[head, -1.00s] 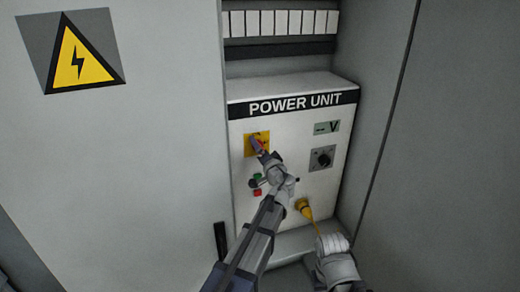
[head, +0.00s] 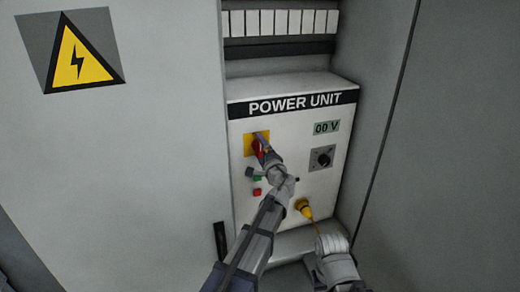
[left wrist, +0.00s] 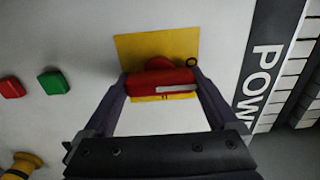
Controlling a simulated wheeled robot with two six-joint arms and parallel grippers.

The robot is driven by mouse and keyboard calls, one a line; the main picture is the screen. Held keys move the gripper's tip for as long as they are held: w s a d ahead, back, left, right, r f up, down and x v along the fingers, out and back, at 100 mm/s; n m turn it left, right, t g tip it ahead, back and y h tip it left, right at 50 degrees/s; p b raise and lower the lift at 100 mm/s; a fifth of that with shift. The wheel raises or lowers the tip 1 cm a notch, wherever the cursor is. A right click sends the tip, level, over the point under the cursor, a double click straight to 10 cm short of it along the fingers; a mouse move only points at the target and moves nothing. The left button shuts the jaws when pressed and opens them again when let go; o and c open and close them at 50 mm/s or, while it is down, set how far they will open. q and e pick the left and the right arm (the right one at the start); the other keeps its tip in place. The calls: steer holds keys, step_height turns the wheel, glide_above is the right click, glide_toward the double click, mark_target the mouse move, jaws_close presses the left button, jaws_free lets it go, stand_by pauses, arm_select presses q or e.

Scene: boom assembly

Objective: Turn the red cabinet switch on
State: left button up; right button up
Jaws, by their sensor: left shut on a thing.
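The red switch (left wrist: 155,83) is a bar-shaped handle with a white line on it. My left gripper (left wrist: 165,88) is shut on the handle, one finger at each end. In the head view the switch (head: 258,149) is partly hidden by my left gripper (head: 263,145). My right gripper (head: 332,248) is low at the right; its fingers are not clear.
The power unit (head: 240,200) has a display (head: 326,127) reading 00 V, a black knob (head: 322,157), a green button (head: 257,178), a red button (head: 257,192) and a yellow plug (head: 304,207). A cabinet door (head: 150,150) stands left, a grey wall right.

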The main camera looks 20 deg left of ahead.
stand_by(0.5)
arm_select(q)
steer(key=o, duration=1)
steer(key=v, duration=0.8)
steer(key=shift+w, duration=0.1)
